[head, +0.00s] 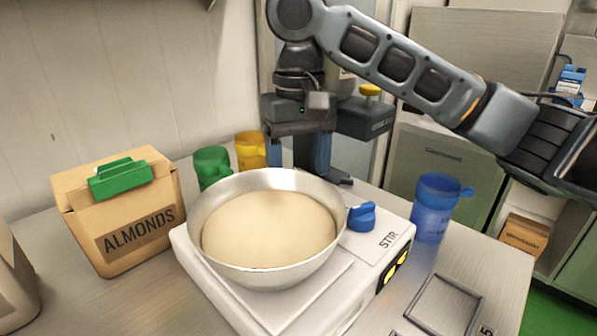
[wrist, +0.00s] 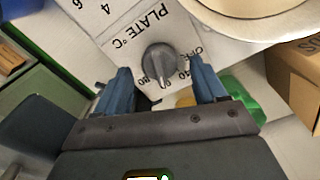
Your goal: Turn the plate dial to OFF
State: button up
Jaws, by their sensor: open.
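The plate dial (wrist: 160,62) is a grey ridged knob beside the "PLATE °C" lettering on the white heater. It shows only in the wrist view; in the head view the bowl hides that side. My gripper (wrist: 162,80) is open, its two blue fingers on either side of the dial, and nothing is held. Contact with the dial cannot be told. Parts of the scale numbers and a partly hidden word show around the dial; its exact setting is not clear. In the head view my gripper (head: 300,155) points down behind the bowl, fingers partly hidden.
A metal bowl (head: 205,228) of pale dough sits on the white heater (head: 378,255), with a blue STIR knob (head: 362,216) at right. Around it stand an almonds box (head: 140,235), green cup (head: 211,165), yellow cup (head: 250,149) and blue cup (head: 433,212).

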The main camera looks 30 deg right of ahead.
jog(key=shift+f, duration=0.65)
jog(key=c, duration=1.1)
